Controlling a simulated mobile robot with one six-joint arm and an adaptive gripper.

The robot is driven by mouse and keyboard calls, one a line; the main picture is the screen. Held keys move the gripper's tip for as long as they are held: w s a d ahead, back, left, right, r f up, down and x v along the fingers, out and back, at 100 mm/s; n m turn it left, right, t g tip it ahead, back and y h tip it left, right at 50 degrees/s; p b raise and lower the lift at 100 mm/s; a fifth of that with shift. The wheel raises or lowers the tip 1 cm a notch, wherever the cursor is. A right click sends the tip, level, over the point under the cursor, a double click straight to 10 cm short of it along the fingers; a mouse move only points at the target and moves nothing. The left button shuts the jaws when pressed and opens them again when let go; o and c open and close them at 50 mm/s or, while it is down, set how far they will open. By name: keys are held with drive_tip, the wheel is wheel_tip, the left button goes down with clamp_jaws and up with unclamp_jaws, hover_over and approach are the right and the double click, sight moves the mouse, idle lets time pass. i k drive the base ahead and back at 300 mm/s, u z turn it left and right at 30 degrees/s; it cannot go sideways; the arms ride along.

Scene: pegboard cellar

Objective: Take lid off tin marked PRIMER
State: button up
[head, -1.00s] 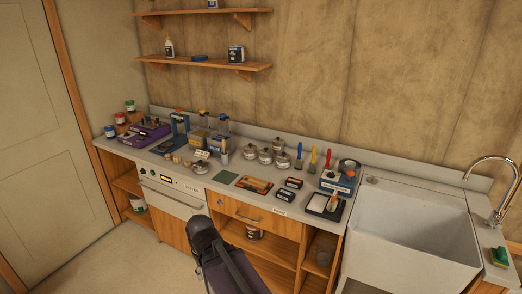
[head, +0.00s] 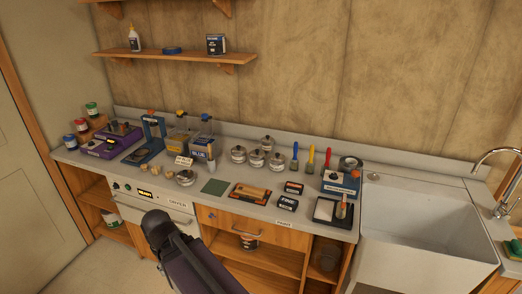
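Several small silvery lidded tins stand in a cluster on the counter: a left one (head: 238,156), a middle one (head: 257,159), a right one (head: 277,162) and a rear one (head: 267,143). Their lids with dark knobs appear on. A similar lidded tin (head: 186,178) stands nearer the front edge, behind the dryer's front. The labels are too small to read, so I cannot tell which is marked PRIMER. My dark arm shows at the bottom, in front of the cabinet and below the tins. No gripper fingers can be seen.
A green mat (head: 215,186), a wooden block on a tray (head: 251,193) and dark boxes (head: 288,203) lie in front of the tins. Upright colored brushes (head: 311,160) stand to their right. Bottle-like containers (head: 203,140) stand left. A white sink (head: 425,225) is at right.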

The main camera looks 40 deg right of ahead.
sight(256, 154)
drive_tip(key=z, duration=0.3)
drive_tip(key=i, duration=0.65)
drive_tip(key=z, duration=0.85)
drive_tip(key=i, duration=0.55)
drive_tip(key=z, duration=0.3)
